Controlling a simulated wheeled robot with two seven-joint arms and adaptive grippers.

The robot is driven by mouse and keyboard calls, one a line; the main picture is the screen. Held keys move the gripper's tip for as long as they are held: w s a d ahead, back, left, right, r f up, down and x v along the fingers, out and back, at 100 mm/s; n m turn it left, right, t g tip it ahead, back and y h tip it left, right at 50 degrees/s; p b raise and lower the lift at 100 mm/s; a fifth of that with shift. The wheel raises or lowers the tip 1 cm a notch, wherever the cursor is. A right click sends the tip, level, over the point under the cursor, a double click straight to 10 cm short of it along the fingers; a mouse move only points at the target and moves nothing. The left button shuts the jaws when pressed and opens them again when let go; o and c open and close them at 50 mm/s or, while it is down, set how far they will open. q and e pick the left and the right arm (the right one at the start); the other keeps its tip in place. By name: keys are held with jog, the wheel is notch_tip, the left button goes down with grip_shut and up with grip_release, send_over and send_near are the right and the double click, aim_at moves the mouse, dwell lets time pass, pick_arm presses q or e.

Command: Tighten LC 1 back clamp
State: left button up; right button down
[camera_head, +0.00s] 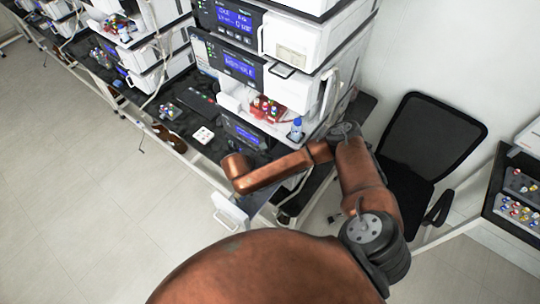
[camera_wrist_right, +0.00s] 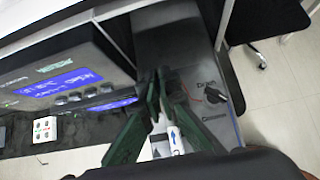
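In the right wrist view, the dark green fingers of my right gripper (camera_wrist_right: 160,88) reach forward with their tips close together. A thin gap seems to show between the tips, but I cannot tell whether they hold anything. A white cylinder with a blue arrow (camera_wrist_right: 175,140) shows between the fingers, nearer their base. No clamp can be made out. In the head view, my right arm bends over the front of the nearest instrument stack (camera_head: 240,70), and its gripper is hidden. My left gripper is not in view.
A grey panel with a black knob (camera_wrist_right: 215,92) is right of the fingers. An instrument with a blue screen (camera_wrist_right: 68,84) is to their left. A white flap (camera_head: 230,210) sticks out below my arm. A black chair (camera_head: 432,135) stands to the right. The floor at left is clear.

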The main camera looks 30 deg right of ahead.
jog(key=shift+w+a+r+n+g+h+p, duration=0.15)
jog(key=shift+w+a+n+g+h+p, duration=0.2)
jog(key=shift+g+p, duration=0.4)
jog(key=shift+w+f+n+g+h, duration=0.25)
jog(key=shift+w+n+g+h, duration=0.1)
jog(key=shift+w+n+g, duration=0.15)
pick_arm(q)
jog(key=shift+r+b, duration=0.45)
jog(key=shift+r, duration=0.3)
pick_arm(e)
jog(key=shift+w+a+f+n+g+h, duration=0.15)
jog(key=shift+w+f+n+g+h, duration=0.1)
jog(key=shift+n+g+h, duration=0.25)
jog(key=shift+w+a+f+n+g+h, duration=0.1)
jog(key=shift+w+f+n+g+h, duration=0.15)
jog(key=shift+g, duration=0.5)
jog(key=shift+w+a+f+n+g+h, duration=0.2)
jog(key=shift+w+n+g+h, duration=0.15)
jog(key=shift+g, duration=0.25)
jog(key=shift+d, duration=0.1)
jog(key=c, duration=2.2)
grip_release()
